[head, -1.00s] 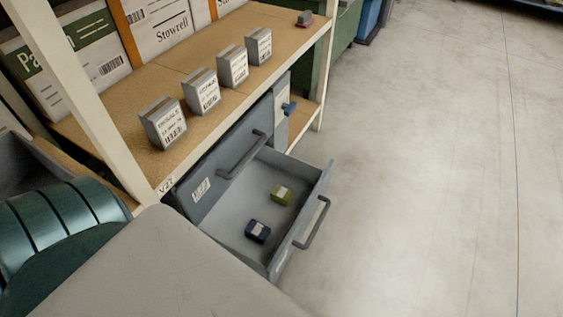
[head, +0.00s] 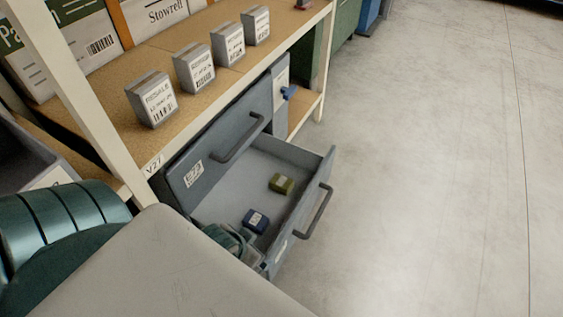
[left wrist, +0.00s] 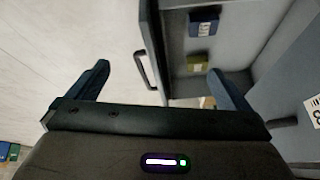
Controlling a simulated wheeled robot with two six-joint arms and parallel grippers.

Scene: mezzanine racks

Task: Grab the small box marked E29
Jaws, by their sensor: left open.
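A dark blue small box (head: 256,221) and an olive-green small box (head: 282,184) lie apart in the open grey drawer (head: 230,178). Each has a pale label, too small to read. In the left wrist view the blue box (left wrist: 203,24) and the green box (left wrist: 201,61) show near the top, inside the drawer (left wrist: 183,84). My left gripper (left wrist: 158,70) is open and empty, its fingers wide apart. In the head view part of my left gripper (head: 240,245) shows at the drawer's near end, beside the blue box. My right gripper is not in view.
Several grey labelled boxes stand in a row on the wooden shelf (head: 120,125) above the drawer. A closed drawer front (head: 215,150) with a handle sits above the open one. The drawer's handle (head: 318,212) sticks out right. The floor (head: 430,180) is clear.

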